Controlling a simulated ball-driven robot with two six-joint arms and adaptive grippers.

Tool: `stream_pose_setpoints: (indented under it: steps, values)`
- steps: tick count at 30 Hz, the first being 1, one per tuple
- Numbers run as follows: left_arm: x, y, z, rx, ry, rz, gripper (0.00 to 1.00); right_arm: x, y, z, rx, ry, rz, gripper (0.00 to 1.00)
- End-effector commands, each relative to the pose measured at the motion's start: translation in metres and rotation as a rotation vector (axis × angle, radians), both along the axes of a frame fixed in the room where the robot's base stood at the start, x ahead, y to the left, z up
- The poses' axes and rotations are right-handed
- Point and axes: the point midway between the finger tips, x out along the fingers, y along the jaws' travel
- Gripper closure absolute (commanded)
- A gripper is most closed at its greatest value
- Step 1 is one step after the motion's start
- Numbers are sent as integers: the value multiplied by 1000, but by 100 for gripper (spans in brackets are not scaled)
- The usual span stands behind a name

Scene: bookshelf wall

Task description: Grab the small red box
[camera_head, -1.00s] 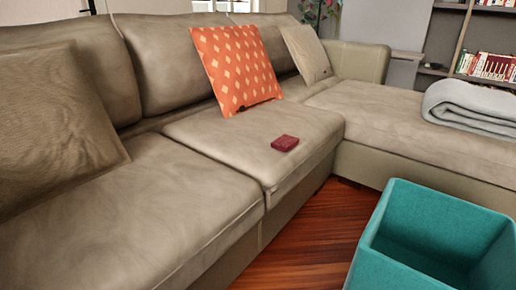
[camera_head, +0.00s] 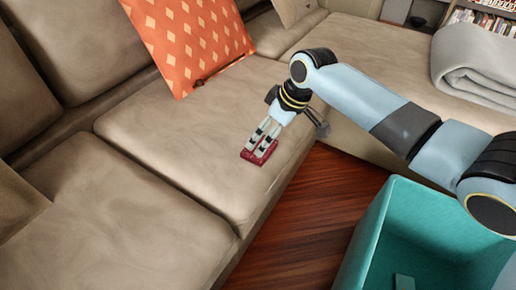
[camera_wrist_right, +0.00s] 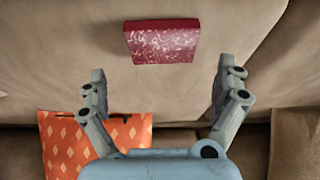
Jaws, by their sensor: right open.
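The small red box (camera_head: 252,157) lies flat on the beige sofa seat, near the seat's front edge. It also shows in the right wrist view (camera_wrist_right: 162,42), dark red with pale markings on its side. My right gripper (camera_head: 262,143) comes down over the box in the head view, its fingers partly covering it. In the wrist view the right gripper (camera_wrist_right: 158,88) is open, its fingers spread wider than the box. The box lies beyond the fingertips there, with nothing between the fingers. My left gripper is not in view.
An orange patterned pillow (camera_head: 190,40) leans on the sofa back behind the box. A teal open bin (camera_head: 372,225) stands on the wooden floor (camera_head: 315,205) at the right front. A grey folded blanket (camera_head: 475,65) lies on the right sofa section.

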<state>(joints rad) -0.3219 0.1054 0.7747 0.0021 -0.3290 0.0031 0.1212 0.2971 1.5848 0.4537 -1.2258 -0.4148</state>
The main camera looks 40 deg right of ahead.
Motion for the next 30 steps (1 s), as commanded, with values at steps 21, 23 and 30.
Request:
stream_pose_setpoints:
  steps: [21, 23, 30]
  values:
    - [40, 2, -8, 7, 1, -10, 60, 19, 11, -57, -3, -2, 0, 0]
    - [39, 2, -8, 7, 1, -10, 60, 19, 11, -57, -3, -2, 0, 0]
    - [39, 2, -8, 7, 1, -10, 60, 18, 11, -57, -3, -2, 0, 24]
